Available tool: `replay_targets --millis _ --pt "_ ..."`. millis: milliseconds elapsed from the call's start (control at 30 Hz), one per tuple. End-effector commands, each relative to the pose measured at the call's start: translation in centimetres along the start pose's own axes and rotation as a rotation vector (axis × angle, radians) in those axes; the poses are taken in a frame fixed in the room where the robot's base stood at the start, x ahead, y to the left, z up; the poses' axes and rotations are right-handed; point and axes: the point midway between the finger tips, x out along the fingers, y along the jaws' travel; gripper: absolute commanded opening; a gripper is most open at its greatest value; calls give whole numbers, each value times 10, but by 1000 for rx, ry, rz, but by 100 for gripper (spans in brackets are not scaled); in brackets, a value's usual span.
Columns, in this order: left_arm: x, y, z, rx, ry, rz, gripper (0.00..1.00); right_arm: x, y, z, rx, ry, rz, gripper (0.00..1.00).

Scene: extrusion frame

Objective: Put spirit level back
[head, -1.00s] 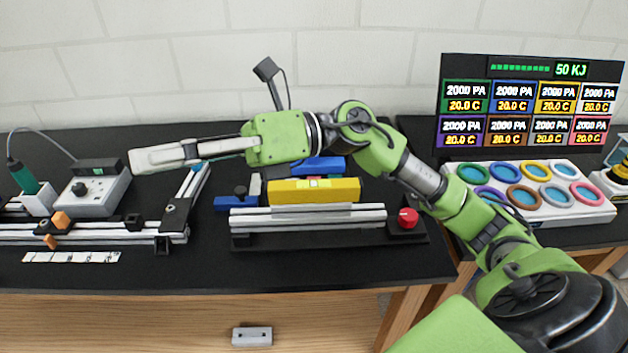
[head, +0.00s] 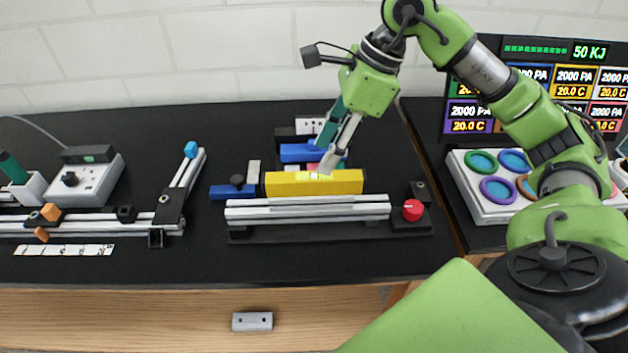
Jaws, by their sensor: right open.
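The yellow spirit level (head: 290,184) lies lengthwise behind the silver extrusion bars (head: 300,211) on the black bench. Its pale vial shows near the middle of its top. My right gripper (head: 327,167) points down at the level's middle from above and behind. Its fingertips overlap the level's top edge in the picture; I cannot tell whether they touch it. The gripper is open, and the far side of the level is partly hidden by the fingers. My left gripper is not in view.
Blue blocks (head: 296,153) stand behind the level, and a blue clamp (head: 233,190) is at its left. A red knob (head: 413,210) is at the right end of the bars. A soldering station (head: 90,183) and an extrusion frame (head: 178,200) are at left.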

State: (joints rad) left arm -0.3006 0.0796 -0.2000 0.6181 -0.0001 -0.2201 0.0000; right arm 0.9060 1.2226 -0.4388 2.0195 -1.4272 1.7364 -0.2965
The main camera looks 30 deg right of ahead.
Motion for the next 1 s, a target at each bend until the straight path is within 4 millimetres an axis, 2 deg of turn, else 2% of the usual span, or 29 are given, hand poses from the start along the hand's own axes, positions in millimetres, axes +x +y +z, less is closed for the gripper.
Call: replay_targets --millis 100,367,700,967,1000 --pt "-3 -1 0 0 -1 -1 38 18 1 0 0 1 3 42" --pt "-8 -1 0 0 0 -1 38 35 0 -2 1 1 4 42" --pt "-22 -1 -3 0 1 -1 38 76 -2 -6 0 -2 3 42" --pt "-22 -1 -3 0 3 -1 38 79 -3 -6 0 -3 1 42" --pt "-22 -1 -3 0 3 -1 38 79 -3 -6 0 -3 1 31"
